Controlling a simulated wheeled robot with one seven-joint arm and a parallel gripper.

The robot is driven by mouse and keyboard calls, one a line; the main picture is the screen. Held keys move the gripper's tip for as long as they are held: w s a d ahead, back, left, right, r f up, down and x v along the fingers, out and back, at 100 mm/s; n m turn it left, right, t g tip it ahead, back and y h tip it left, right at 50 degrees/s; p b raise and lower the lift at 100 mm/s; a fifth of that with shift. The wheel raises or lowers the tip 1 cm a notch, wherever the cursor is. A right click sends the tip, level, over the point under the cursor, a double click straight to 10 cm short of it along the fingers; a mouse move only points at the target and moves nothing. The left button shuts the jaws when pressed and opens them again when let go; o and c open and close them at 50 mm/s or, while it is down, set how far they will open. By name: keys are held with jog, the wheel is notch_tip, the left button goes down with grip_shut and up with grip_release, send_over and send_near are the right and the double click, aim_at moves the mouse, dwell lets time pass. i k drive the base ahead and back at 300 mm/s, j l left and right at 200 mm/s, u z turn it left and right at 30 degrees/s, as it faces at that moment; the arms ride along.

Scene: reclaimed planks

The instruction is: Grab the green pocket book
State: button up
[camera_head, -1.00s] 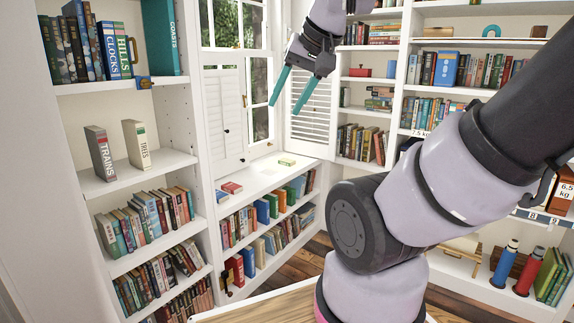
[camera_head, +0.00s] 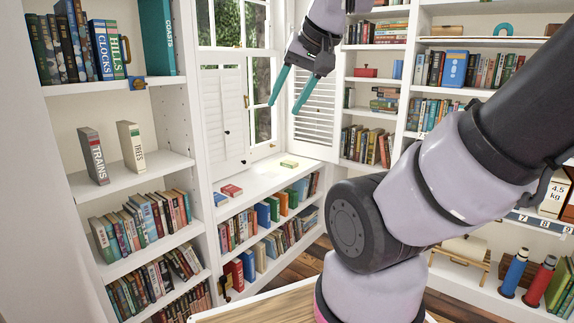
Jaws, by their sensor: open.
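A small flat book with a pale green-yellow cover (camera_head: 289,164) lies on the white window ledge (camera_head: 262,181), near its far end by the shutter. It is the likeliest green pocket book, though it is small in view. My gripper (camera_head: 285,108) hangs from the top of the view with its two teal fingers apart and nothing between them. In the picture it is above the pale green book, clearly apart from it. How far it is from the book in depth is hard to tell.
A red book (camera_head: 231,190) and a small blue book (camera_head: 221,199) lie nearer on the ledge. Upright books fill the shelves below. A left bookcase (camera_head: 140,176) and right shelving (camera_head: 401,95) flank the window. A wooden surface (camera_head: 260,306) lies at the bottom.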

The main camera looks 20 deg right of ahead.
aim_at(292, 167)
jog(key=i+l+u, duration=0.1)
jog(key=i+l, duration=0.15)
jog(key=l, duration=0.25)
jog(key=i+l+u, duration=0.1)
jog(key=l, duration=0.4)
jog(key=i+l+u, duration=0.15)
jog(key=i+l, duration=0.15)
jog(key=l, duration=0.2)
jog(key=i+l+u, duration=0.1)
jog(key=l, duration=0.45)
jog(key=i+l+u, duration=0.1)
jog(key=l, duration=0.45)
jog(key=i+l+u, duration=0.1)
jog(key=i+l, duration=0.15)
jog(key=l, duration=0.3)
jog(key=i+l+u, duration=0.1)
jog(key=l, duration=0.5)
jog(key=i+l+u, duration=0.15)
jog(key=l, duration=0.4)
jog(key=k, duration=0.1)
